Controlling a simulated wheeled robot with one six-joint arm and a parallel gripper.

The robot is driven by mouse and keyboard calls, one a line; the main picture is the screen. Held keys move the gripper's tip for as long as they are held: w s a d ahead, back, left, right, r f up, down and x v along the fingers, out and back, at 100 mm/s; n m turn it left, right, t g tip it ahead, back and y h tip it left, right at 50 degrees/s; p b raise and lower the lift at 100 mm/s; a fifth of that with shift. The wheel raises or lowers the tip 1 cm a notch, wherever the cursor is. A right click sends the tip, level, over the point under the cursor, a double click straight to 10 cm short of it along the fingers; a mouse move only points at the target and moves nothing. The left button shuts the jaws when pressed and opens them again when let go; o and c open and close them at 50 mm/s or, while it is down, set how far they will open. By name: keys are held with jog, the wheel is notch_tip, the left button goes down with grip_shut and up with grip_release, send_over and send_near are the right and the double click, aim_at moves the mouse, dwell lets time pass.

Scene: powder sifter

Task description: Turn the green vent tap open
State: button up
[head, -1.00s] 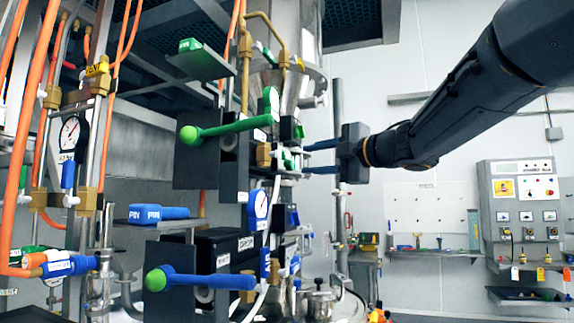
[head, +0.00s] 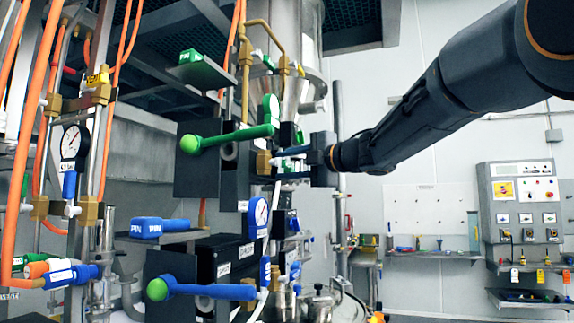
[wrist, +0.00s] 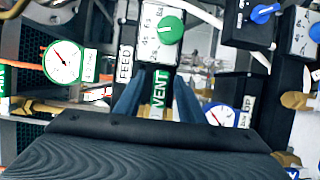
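The green vent tap (wrist: 160,92), marked VENT, shows in the middle of the wrist view, below a small box with a round green knob (wrist: 170,30). My gripper (wrist: 160,88) has its two blue fingers spread, one on each side of the tap. Slim gaps seem to show between the fingers and the tap, so it looks open around it and not closed on it. In the head view my gripper (head: 280,161) reaches from the right into the valve panel. There the tap is hard to make out among the parts by the fingertips.
A long green-handled lever (head: 225,138) and a blue-handled lever (head: 200,290) stick out left of my gripper. A green-rimmed gauge (wrist: 62,60) and a blue-rimmed gauge (wrist: 222,116) flank the fingers. Orange hoses (head: 35,130) run at the far left.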

jog(key=shift+c, duration=0.4)
grip_shut()
